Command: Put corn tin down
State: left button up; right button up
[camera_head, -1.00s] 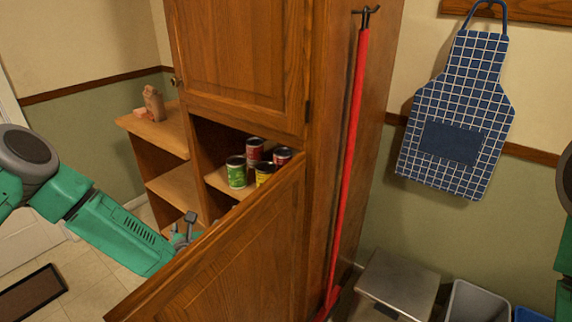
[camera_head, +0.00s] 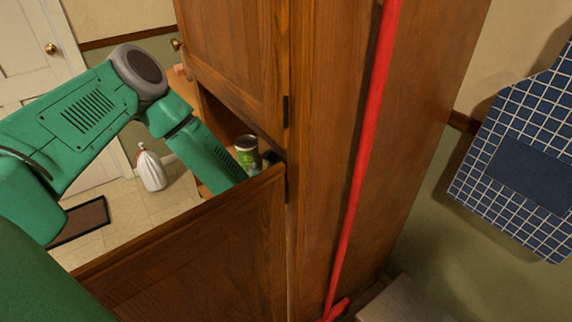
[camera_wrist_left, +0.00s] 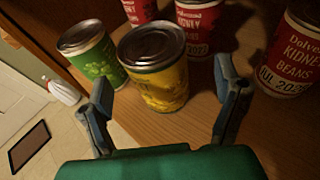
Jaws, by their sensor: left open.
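The corn tin (camera_wrist_left: 158,75), yellow with a metal lid, stands upright on the wooden shelf (camera_wrist_left: 205,118) in the left wrist view. My left gripper (camera_wrist_left: 164,84) is open, with one finger to each side of the tin's near part; I see gaps between tin and fingers. In the head view my left arm reaches over the cabinet door to the shelf. The gripper is mostly hidden there, and I cannot make out the corn tin. My right gripper is not in view.
A green tin (camera_wrist_left: 92,55) stands just left of the corn tin, and it shows in the head view (camera_head: 247,148). Red kidney bean tins (camera_wrist_left: 296,55) stand behind and right. The open cabinet door (camera_head: 200,250) is in front. A white bottle (camera_head: 151,170) stands on the floor.

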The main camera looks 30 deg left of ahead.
pick_arm(q)
jog(key=shift+s+a, duration=0.15)
jog(key=shift+a, duration=0.25)
jog(key=shift+w+a+f, duration=0.2)
jog(key=shift+a+f, duration=0.05)
jog(key=shift+a, duration=0.05)
jog(key=w, duration=0.3)
jog(key=w+f, duration=0.1)
jog(key=w, duration=0.1)
jog(key=shift+a+f, duration=0.1)
jog(key=shift+a, duration=0.25)
jog(key=shift+w+a+f+p, duration=0.25)
jog(key=shift+w+a+p, duration=0.1)
jog(key=shift+w, duration=0.2)
jog(key=shift+w+a+f, duration=0.1)
jog(key=shift+a+f, duration=0.05)
jog(key=shift+a, duration=0.3)
jog(key=shift+d, duration=0.35)
jog(key=c, duration=1.6)
